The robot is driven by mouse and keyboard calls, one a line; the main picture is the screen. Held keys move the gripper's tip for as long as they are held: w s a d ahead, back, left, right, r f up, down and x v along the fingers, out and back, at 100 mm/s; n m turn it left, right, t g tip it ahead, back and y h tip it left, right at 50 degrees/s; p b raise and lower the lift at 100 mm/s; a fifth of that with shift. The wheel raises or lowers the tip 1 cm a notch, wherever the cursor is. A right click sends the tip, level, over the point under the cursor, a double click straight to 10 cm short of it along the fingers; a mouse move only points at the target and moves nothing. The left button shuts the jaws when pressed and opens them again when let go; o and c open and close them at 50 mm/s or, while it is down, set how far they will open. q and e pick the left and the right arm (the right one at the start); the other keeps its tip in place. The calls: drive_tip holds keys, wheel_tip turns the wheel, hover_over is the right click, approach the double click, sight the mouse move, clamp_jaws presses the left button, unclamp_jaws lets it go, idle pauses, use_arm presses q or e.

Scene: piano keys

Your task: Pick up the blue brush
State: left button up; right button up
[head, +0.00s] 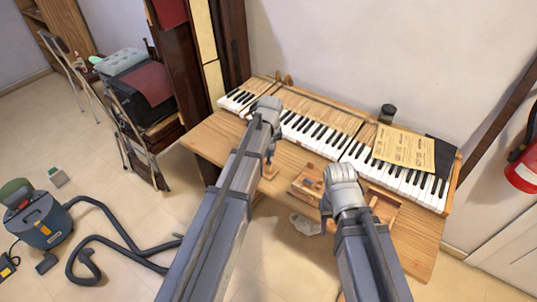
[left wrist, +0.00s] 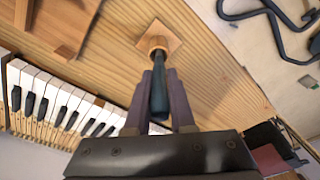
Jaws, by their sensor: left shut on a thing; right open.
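The blue brush (left wrist: 158,98) has a dark blue-grey handle that lies between the two fingers of my left gripper (left wrist: 160,85) in the left wrist view. Its far end meets a round wooden piece over a square wooden plate (left wrist: 172,38); I cannot tell whether it touches the plate. In the head view my left gripper (head: 270,143) is over the desk in front of the keys, and the small wooden plate (head: 269,173) shows below it. My right gripper (head: 342,180) is over the desk's front right part; its fingers are mostly hidden by its own wrist.
The wooden desk (head: 222,143) carries piano keyboards (head: 310,130) at the back. An open wooden box (head: 308,187) and another wooden tray (head: 384,205) stand near my right gripper. Yellow sheets (head: 404,147) and a dark jar (head: 387,113) lie behind. A vacuum cleaner (head: 40,225) stands on the floor.

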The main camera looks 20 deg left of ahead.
use_arm(q)
clamp_jaws()
wheel_tip(320, 180, up, 10)
drive_tip(key=p, duration=1)
drive_tip(key=shift+o, duration=1.2)
unclamp_jaws()
clamp_jaws()
